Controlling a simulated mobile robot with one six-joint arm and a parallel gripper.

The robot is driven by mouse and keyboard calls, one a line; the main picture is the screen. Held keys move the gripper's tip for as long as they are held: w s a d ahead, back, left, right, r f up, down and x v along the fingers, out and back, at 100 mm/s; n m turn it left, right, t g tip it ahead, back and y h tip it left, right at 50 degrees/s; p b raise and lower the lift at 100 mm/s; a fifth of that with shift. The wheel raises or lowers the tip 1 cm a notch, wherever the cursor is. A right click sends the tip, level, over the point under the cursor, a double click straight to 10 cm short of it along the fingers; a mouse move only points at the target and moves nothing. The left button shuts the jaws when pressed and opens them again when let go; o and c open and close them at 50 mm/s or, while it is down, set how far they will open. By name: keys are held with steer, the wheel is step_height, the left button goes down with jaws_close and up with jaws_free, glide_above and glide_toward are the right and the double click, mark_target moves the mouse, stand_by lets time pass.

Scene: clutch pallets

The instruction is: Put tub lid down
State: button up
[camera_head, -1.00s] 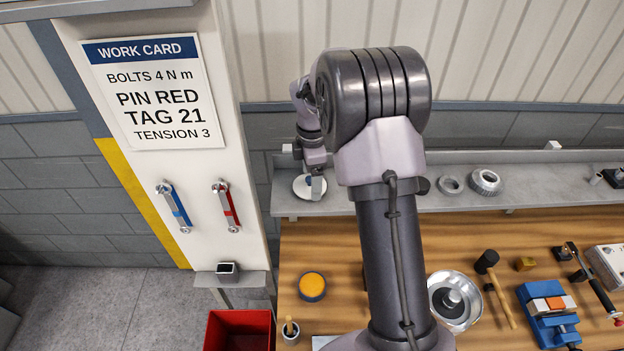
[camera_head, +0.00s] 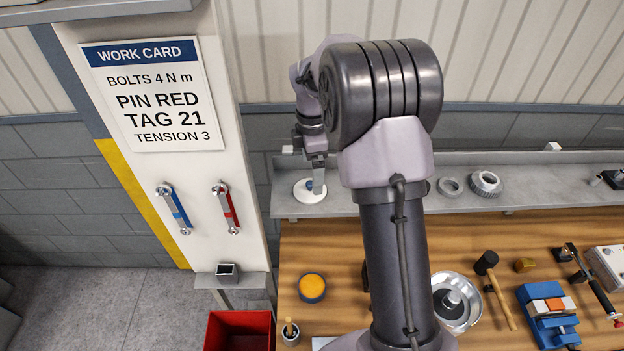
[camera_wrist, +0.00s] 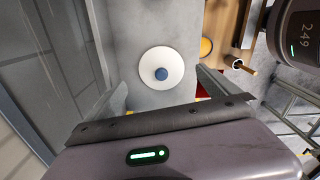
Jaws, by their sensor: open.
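The tub lid is a white disc (camera_head: 303,196) with a blue knob. It lies flat on the grey shelf at the back. In the wrist view the lid (camera_wrist: 161,56) rests on the bare shelf, between my fingers in the picture, its rim free of them. My gripper (camera_head: 317,182) is open and empty, just above the lid. One finger partly hides the lid's right side in the head view. An open round tub with yellow contents (camera_head: 312,286) stands on the wooden bench below; it also shows in the wrist view (camera_wrist: 206,47).
The grey shelf (camera_head: 400,203) also holds a ring (camera_head: 449,187) and a gear (camera_head: 486,183) to the right. The bench carries a metal bowl-like part (camera_head: 440,318), a mallet (camera_head: 498,295) and a blue vise (camera_head: 545,322). A red bin (camera_head: 240,335) stands at lower left.

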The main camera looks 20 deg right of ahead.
steer(key=s+a+r+m+t, duration=0.1)
steer(key=s+a+r+m, duration=0.35)
steer(key=r, duration=0.35)
steer(key=s+a+r+m+t, duration=0.1)
steer(key=s+a+r+m, duration=0.3)
steer(key=r, duration=0.5)
steer(key=s+a+m+t+y, duration=0.1)
steer(key=s+a+m+t, duration=0.1)
steer(key=s+m, duration=0.4)
steer(key=s+a+f+m+t+y, duration=0.1)
steer(key=s+a+m, duration=0.4)
steer(key=s, duration=0.8)
steer(key=shift+s+f+m+t+p, duration=0.15)
steer(key=shift+s+m+t+p, duration=0.2)
steer(key=shift+t, duration=0.05)
